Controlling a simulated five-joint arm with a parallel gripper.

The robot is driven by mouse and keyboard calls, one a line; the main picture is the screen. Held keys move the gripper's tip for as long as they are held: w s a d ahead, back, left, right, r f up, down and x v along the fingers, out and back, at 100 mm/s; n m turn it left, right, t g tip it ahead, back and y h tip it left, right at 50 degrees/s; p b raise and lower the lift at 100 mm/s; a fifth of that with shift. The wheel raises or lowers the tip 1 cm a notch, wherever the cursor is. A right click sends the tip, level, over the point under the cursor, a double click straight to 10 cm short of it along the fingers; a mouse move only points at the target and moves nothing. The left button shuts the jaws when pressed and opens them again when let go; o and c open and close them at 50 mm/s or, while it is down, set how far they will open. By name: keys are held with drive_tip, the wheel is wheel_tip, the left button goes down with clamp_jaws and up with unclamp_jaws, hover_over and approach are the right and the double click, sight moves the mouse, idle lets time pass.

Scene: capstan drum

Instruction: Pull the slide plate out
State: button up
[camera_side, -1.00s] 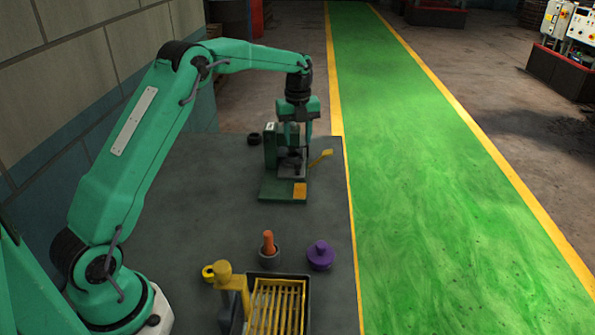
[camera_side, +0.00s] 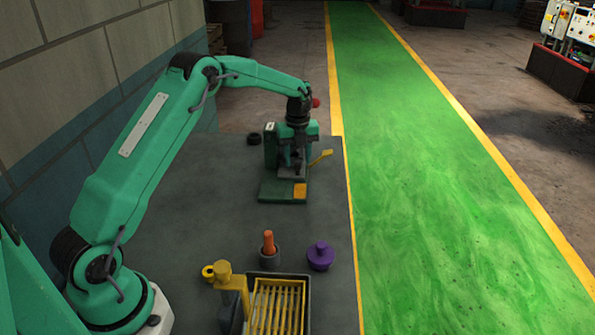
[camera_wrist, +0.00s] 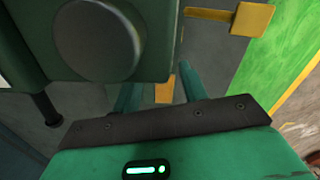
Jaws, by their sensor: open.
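A green machine (camera_side: 270,150) stands at the far part of the dark table, on a green base with an orange square (camera_side: 299,190) at its front right corner. A grey plate (camera_side: 290,174) lies low in it; I cannot tell for sure whether this is the slide plate. A yellow lever (camera_side: 320,158) sticks out to the right and also shows in the wrist view (camera_wrist: 240,18). My gripper (camera_side: 296,162) is down at the machine, pointing downward. In the wrist view its two green fingers (camera_wrist: 160,82) are apart, with an orange patch (camera_wrist: 165,88) visible between them. Contact is hidden.
Near the table's front are an orange peg in a grey cup (camera_side: 269,252), a purple knobbed piece (camera_side: 320,257), a yellow post (camera_side: 230,280) and a tray with yellow slats (camera_side: 305,315). A dark ring (camera_side: 254,139) lies behind the machine. The mid-table is clear.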

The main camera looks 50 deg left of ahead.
drive_tip(key=shift+f, duration=0.5)
clamp_jaws()
drive_tip(key=shift+s, duration=0.1)
drive_tip(key=shift+s+d, duration=3.25)
drive_tip(key=shift+d, duration=0.15)
drive_tip(key=shift+c, duration=1.2)
unclamp_jaws()
drive_tip(key=shift+d, duration=0.1)
drive_tip(key=shift+o, duration=1.2)
